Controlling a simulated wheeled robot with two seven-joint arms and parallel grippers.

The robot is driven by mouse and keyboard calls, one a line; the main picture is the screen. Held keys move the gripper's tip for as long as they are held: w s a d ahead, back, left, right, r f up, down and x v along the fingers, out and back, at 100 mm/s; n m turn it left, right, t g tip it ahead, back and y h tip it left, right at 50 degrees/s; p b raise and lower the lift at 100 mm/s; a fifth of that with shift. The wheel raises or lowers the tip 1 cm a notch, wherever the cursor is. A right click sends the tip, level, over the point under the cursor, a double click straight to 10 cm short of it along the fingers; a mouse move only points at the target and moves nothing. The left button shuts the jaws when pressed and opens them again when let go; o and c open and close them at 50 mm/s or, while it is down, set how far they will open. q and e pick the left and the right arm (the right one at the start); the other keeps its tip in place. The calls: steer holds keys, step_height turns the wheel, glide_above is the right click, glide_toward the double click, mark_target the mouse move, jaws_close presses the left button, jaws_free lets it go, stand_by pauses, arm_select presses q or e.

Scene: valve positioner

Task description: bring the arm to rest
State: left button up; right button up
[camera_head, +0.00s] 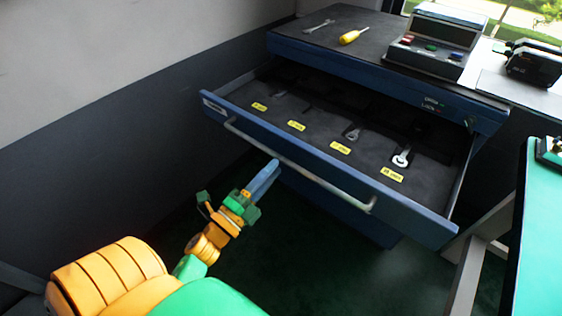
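My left arm (110,280), orange and green, comes in from the lower left. My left gripper (265,178) is below and in front of the open drawer's silver handle (300,170), near its left part. Its blue fingers lie close together, and I cannot tell whether they are fully shut. I see nothing held between them. In the picture the fingertips come close to the drawer front, but contact cannot be told. My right gripper is not in view.
A blue cabinet's drawer (395,205) stands open with tools and yellow labels inside. On top lie a wrench (319,26), a yellow screwdriver (353,36) and a grey device (435,42). A green-topped table (540,230) stands at right. Dark floor is free below.

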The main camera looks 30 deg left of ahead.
arm_select(q)
steer(key=v, duration=0.2)
steer(key=shift+s, duration=0.25)
steer(key=s+d+f+n+g+y+p, duration=0.1)
steer(key=s+f+n+g+p, duration=0.15)
steer(key=f+n+g, duration=0.6)
steer(key=s+d+f+n+g+y+p, duration=0.1)
steer(key=s+d+f+n+p, duration=0.15)
steer(key=f, duration=1.15)
steer(key=s+d+f+n+g, duration=0.1)
steer(key=s+f+g, duration=0.4)
steer(key=s, duration=0.6)
steer(key=s+d+f+n+g+p, duration=0.1)
steer(key=s+d+f+n+g, duration=0.1)
steer(key=s+f+n+g, duration=0.2)
steer(key=s+f, duration=0.3)
steer(key=s, duration=0.4)
steer(key=shift+g+h, duration=0.3)
steer(key=shift+g, duration=0.05)
